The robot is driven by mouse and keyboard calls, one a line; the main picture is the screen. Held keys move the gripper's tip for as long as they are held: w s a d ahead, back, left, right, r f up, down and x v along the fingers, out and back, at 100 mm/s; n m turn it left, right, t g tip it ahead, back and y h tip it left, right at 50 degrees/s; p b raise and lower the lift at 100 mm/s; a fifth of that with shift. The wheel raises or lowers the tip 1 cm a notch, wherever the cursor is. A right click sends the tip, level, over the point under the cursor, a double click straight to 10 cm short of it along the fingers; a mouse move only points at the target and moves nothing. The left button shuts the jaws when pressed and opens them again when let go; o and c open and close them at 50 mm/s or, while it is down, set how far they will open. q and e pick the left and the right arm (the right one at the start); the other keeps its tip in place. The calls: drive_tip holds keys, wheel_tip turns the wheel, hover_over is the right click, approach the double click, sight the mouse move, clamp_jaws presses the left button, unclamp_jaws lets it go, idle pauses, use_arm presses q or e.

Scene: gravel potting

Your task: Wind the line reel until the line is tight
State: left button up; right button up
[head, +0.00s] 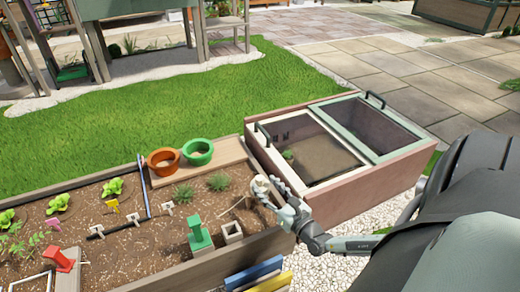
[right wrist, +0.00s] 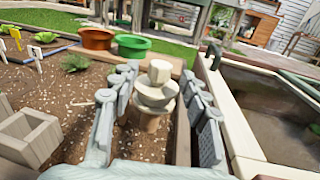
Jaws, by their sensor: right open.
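The line reel (right wrist: 155,93) is a pale stacked spool with a knob on top, standing on a wooden post at the bed's edge. In the head view the reel (head: 260,185) is partly covered by my gripper. My right gripper (right wrist: 160,76) is open, with one finger on each side of the reel; I cannot tell whether they touch it. It also shows in the head view (head: 272,190). A thin pale piece, perhaps the line (head: 238,203), runs left from the reel; its tightness is unclear. My left gripper is out of view.
A cold frame (head: 345,198) with handled lids stands close on the right. An orange pot (head: 163,167) and a green pot (head: 198,157) sit behind. A green block-shaped tool (head: 199,238) and a square hollow block (head: 232,232) stand in the soil to the left.

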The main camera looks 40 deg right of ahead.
sight(262, 183)
drive_tip(key=shift+w+d+b, duration=0.15)
drive_tip(key=shift+w+d, duration=0.05)
drive_tip(key=shift+w, duration=0.8)
drive_tip(key=shift+w+d+b, duration=0.15)
drive_tip(key=shift+w, duration=0.85)
clamp_jaws()
